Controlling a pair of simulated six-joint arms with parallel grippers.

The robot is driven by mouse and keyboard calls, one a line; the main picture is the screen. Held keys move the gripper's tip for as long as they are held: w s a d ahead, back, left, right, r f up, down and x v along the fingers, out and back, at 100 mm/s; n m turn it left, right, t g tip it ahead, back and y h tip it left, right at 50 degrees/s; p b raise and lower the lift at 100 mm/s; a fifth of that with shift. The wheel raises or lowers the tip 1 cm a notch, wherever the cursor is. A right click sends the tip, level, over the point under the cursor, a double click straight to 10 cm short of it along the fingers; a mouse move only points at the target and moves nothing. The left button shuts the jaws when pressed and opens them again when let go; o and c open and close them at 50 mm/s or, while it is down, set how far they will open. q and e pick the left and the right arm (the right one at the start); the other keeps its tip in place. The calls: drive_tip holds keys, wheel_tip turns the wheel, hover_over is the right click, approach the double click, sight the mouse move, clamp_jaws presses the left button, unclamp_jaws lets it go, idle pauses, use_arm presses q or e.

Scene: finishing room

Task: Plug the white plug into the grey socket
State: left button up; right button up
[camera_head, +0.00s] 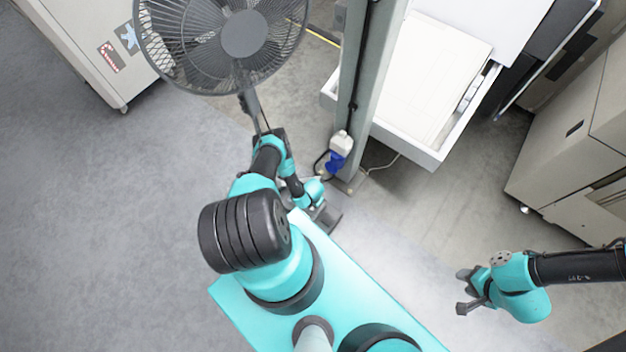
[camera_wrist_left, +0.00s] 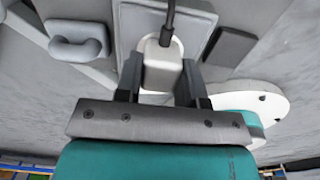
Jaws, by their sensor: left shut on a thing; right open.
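The white plug (camera_wrist_left: 155,76) sits between the fingers of my left gripper (camera_wrist_left: 160,80) in the left wrist view. The gripper is shut on it, and a dark cable runs up from the plug. In the head view my left arm reaches toward the foot of the pillar; its fingers and the plug are hard to make out there. I cannot tell for sure which part is the grey socket. My right gripper (camera_head: 464,291) is open and empty, over the floor at the lower right.
A white and blue fitting (camera_head: 339,148) is on the pillar (camera_head: 362,80). A fan (camera_head: 240,35) stands behind my left arm. A white open drawer (camera_head: 425,85) is right of the pillar. A grey rounded piece (camera_wrist_left: 78,42) and dark block (camera_wrist_left: 230,46) flank the plug.

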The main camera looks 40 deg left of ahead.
use_arm(q)
drive_tip(key=o, duration=1.3)
drive_tip(key=shift+r, duration=0.15)
drive_tip(key=shift+r, duration=3.35)
drive_tip(key=shift+r, duration=0.1)
